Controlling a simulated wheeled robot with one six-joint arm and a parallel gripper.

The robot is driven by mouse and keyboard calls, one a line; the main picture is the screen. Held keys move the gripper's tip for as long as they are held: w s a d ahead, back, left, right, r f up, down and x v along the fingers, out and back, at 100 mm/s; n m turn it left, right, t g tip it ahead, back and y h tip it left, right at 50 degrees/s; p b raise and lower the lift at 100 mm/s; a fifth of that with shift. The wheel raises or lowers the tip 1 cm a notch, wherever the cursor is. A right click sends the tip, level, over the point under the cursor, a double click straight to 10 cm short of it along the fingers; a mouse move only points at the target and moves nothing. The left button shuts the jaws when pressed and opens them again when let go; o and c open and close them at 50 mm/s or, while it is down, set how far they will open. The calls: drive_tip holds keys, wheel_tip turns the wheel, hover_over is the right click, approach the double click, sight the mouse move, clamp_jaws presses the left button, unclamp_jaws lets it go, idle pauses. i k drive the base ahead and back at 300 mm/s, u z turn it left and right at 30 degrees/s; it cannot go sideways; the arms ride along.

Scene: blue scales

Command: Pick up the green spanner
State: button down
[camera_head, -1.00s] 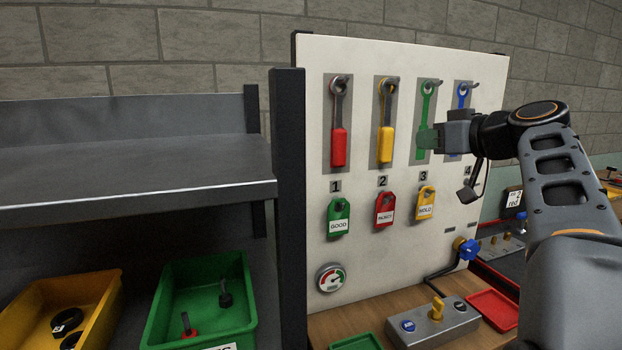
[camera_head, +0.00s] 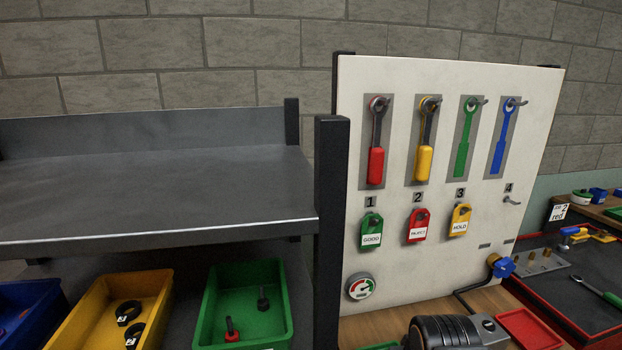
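A red-handled spanner (camera_head: 376,150) hangs at number 1. Green, red and yellow tags (camera_head: 460,220) hang below. A grey shelf (camera_head: 150,190) with bins stands left, beside a dark post (camera_head: 331,220). A green-handled tool (camera_head: 603,294) lies on the dark bench at right.

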sight(609, 297)
drive_tip(key=z, duration=0.05)
drive_tip(key=k, duration=0.95)
drive_tip(key=u, duration=1.05)
drive_tip(key=i, duration=0.75)
drive_tip(key=z, duration=2.8)
drive_tip(key=i, duration=0.55)
drive_tip(key=z, duration=0.95)
